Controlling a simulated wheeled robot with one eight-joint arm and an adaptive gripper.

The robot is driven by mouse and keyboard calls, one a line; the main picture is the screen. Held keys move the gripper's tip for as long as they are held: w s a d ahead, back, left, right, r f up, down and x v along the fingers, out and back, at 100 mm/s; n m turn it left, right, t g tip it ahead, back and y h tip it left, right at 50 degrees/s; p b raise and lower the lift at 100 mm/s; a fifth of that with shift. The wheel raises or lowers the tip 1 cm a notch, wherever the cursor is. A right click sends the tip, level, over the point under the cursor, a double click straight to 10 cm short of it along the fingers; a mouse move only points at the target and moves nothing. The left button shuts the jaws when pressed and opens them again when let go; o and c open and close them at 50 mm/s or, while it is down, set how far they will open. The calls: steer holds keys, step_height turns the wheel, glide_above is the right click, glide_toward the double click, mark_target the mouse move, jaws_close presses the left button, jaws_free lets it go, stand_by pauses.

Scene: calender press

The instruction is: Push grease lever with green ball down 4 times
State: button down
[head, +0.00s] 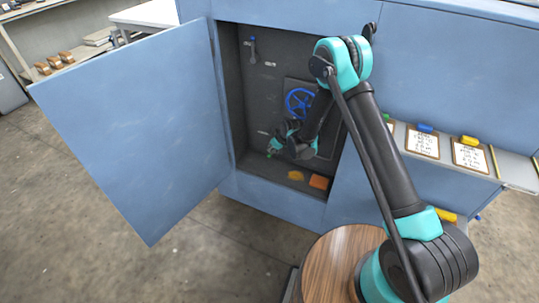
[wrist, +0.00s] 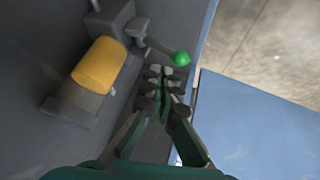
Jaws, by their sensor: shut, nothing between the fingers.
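The green ball (wrist: 181,58) sits at the end of a short grey lever that comes off a grey block (wrist: 109,17) in the wrist view. An orange-yellow cylinder (wrist: 99,64) lies beside that block on a grey bracket. My gripper (wrist: 160,73) is shut and empty, with its fingertips right beside the ball in the picture. I cannot tell whether they touch it. In the head view my gripper (head: 275,149) is low inside the open cabinet, near its left wall. The lever there is mostly hidden by my gripper.
The blue cabinet door (head: 130,125) stands open to the left. The cabinet's side wall is close to my gripper.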

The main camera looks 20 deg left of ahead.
steer(key=shift+r, duration=0.2)
steer(key=shift+w+d+r, duration=0.1)
steer(key=shift+w+r, duration=0.2)
steer(key=shift+r, duration=0.45)
steer(key=shift+w+a+r, duration=0.1)
steer(key=shift+w+r, duration=0.25)
steer(key=shift+r, duration=0.45)
steer(key=shift+w+d+r, duration=0.1)
steer(key=shift+w+r, duration=0.2)
steer(key=shift+r, duration=0.45)
